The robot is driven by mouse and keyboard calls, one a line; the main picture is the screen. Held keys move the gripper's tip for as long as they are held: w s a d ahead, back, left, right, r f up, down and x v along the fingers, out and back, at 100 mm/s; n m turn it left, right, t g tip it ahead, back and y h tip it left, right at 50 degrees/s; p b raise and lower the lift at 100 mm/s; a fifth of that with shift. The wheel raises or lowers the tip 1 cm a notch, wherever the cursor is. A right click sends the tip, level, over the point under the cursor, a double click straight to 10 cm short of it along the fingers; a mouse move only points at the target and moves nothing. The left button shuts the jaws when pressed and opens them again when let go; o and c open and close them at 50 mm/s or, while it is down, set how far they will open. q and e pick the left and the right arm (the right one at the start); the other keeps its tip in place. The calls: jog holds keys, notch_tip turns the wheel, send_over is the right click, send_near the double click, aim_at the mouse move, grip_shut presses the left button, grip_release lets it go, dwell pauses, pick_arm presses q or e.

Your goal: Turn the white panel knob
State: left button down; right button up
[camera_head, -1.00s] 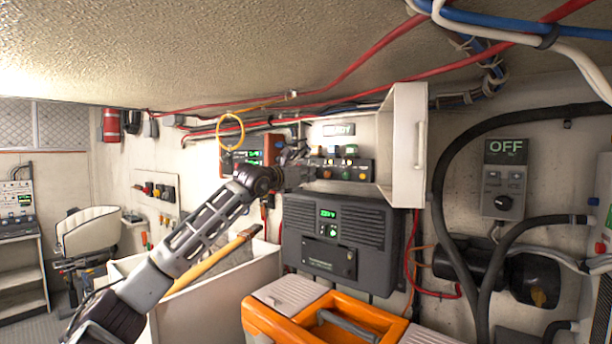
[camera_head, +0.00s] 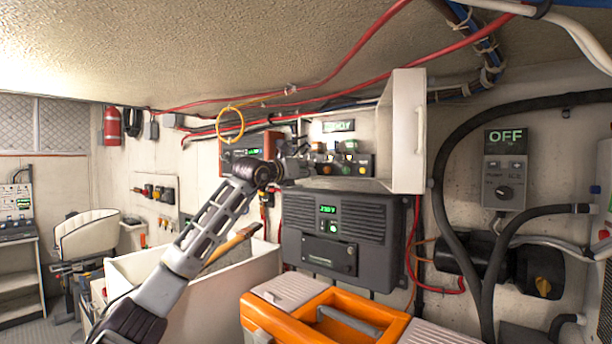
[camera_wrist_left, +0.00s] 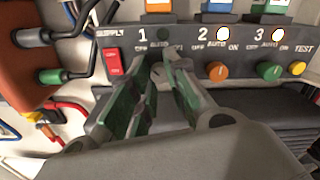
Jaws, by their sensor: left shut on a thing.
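The switch panel (camera_head: 345,164) is on the back wall in the head view, above a dark grey unit. In the left wrist view, the panel (camera_wrist_left: 187,52) has positions 1, 2 and 3, with an orange knob (camera_wrist_left: 217,72) under 2 and a green knob (camera_wrist_left: 268,71) under 3. My left gripper (camera_head: 304,152) is at the panel's left end. In the wrist view its fingers (camera_wrist_left: 164,62) are closed together at position 1, on the knob there. That knob is hidden by the fingers, so its white colour and pointing direction do not show. My right gripper is out of view.
A red supply switch (camera_wrist_left: 112,62) is just left of the fingers, and a yellow test button (camera_wrist_left: 298,68) is at the right. An open white cabinet door (camera_head: 408,135) juts out right of the panel. An orange toolbox (camera_head: 275,318) and a white bin (camera_head: 235,290) stand below.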

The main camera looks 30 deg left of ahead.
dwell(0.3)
pick_arm(q)
jog(key=c, duration=1.3)
grip_release()
jog(key=shift+c, duration=0.2)
jog(key=s+a, duration=0.1)
jog(key=s, duration=1.1)
